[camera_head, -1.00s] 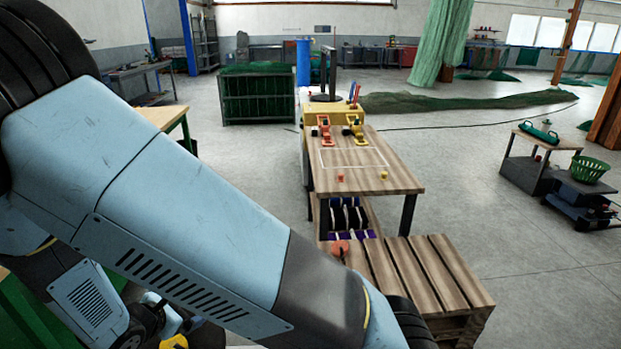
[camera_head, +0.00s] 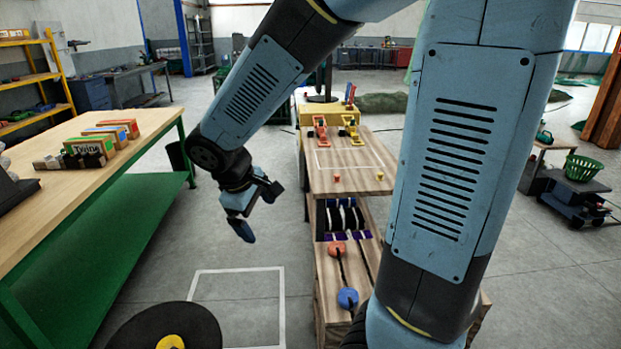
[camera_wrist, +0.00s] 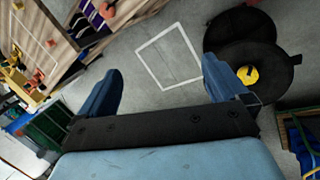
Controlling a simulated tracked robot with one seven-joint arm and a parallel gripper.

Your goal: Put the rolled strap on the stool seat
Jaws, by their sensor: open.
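My gripper (camera_head: 257,212) hangs over the open floor between the green workbench and the wooden table, fingers apart. In the wrist view the blue fingers (camera_wrist: 168,92) are spread with only floor between them. No rolled strap can be made out for certain. Dark rolled shapes (camera_head: 343,216) stand in the rack under the wooden table. An orange-red round piece (camera_head: 337,249) and a blue one (camera_head: 348,297) with dark cords lie on the slatted bench. A black disc (camera_head: 136,333) with a yellow centre may be the stool seat; it also shows in the wrist view (camera_wrist: 226,62).
The green workbench (camera_head: 48,205) at left bears several small boxes (camera_head: 104,139). The wooden table (camera_head: 350,182) carries red and yellow clamp-like tools. A white-outlined floor square (camera_head: 240,270) is clear. A green basket (camera_head: 582,167) stands on a cart at right.

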